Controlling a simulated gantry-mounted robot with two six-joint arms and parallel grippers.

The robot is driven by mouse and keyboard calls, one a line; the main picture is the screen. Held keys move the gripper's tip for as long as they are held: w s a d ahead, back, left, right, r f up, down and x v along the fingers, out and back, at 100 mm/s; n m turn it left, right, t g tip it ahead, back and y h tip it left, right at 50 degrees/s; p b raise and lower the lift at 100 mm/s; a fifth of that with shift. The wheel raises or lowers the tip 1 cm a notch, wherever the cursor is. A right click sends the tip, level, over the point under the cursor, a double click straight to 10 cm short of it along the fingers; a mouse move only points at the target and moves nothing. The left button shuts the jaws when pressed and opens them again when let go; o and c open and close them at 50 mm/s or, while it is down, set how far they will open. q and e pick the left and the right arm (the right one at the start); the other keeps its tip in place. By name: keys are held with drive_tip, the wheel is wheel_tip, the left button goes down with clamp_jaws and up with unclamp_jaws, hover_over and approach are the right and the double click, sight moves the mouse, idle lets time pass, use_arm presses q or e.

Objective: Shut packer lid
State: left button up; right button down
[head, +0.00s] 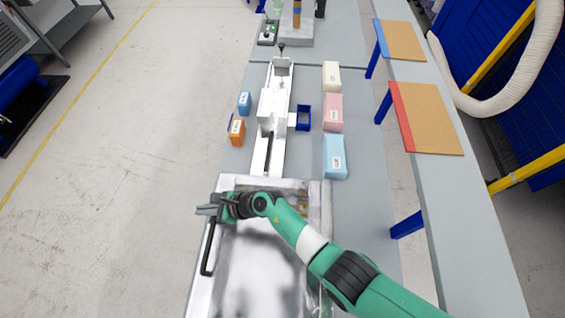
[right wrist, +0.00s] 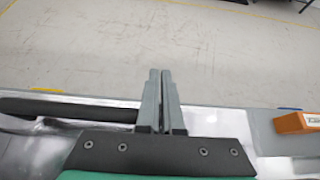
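The packer's lid (head: 255,265) is a shiny metal panel at the bottom of the head view. It looks lowered flat, but I cannot tell whether it is fully seated. A black bar handle (head: 208,250) runs along its left side and also shows in the right wrist view (right wrist: 70,107). My right gripper (head: 208,207) is over the lid's far left corner, just beyond the handle's end. In the right wrist view its fingers (right wrist: 160,73) are together with nothing between them, beside the handle, not around it. My right arm hides part of the lid. My left gripper is out of view.
Beyond the lid is a metal slide fixture (head: 270,115). An orange block (head: 237,131) and a blue block (head: 244,102) stand left of it. Light blue (head: 334,157), pink (head: 332,113) and cream (head: 331,77) foam blocks stand right. Open floor lies left.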

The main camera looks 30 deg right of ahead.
wheel_tip(320, 180, up, 14)
drive_tip(key=p, duration=0.7)
drive_tip(key=shift+w+d, duration=0.15)
